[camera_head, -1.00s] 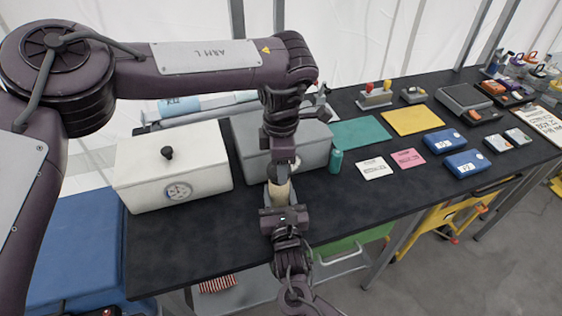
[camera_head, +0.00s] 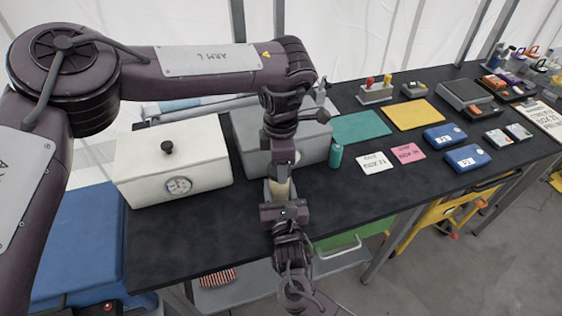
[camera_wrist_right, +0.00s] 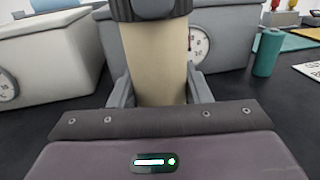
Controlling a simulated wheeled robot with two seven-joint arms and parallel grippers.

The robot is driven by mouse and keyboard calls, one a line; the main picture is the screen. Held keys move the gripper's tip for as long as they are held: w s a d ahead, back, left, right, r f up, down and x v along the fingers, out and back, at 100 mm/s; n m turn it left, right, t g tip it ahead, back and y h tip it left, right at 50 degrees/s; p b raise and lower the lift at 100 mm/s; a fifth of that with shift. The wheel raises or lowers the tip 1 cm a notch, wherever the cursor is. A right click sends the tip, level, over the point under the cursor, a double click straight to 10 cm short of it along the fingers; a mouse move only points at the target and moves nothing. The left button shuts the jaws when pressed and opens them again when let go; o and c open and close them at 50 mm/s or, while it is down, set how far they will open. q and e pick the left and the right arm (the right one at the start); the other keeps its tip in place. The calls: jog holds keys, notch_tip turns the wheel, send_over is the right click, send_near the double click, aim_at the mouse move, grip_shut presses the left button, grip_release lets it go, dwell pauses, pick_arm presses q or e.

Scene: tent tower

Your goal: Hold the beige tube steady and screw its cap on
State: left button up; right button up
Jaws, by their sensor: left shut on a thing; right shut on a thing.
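The beige tube (camera_head: 281,190) stands upright above the front of the black table. It fills the middle of the right wrist view (camera_wrist_right: 155,65). My right gripper (camera_head: 283,206) is shut on its lower part from the front, with a finger on each side (camera_wrist_right: 158,90). My left gripper (camera_head: 281,165) points down onto the tube's top and is shut there. The dark part at the tube's top in the right wrist view is cropped. The cap is mostly hidden by the left gripper, and I cannot tell how it sits on the tube.
A white lidded box (camera_head: 140,180) stands to the left and a grey box (camera_head: 250,135) close behind the tube. A teal cylinder (camera_head: 336,156) stands just right. Cards, mats and blue cases lie farther right. Bare black table (camera_head: 200,235) lies left of the grippers.

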pick_arm(q)
jog(key=shift+f, duration=0.5)
jog(key=m, duration=0.7)
jog(key=shift+s+m, duration=0.15)
jog(key=shift+m, duration=0.25)
jog(key=m, duration=0.5)
jog(key=shift+a, duration=0.1)
jog(key=m, duration=0.3)
jog(key=shift+s+a+m, duration=0.1)
jog(key=shift+m, duration=0.2)
jog(key=o, duration=1)
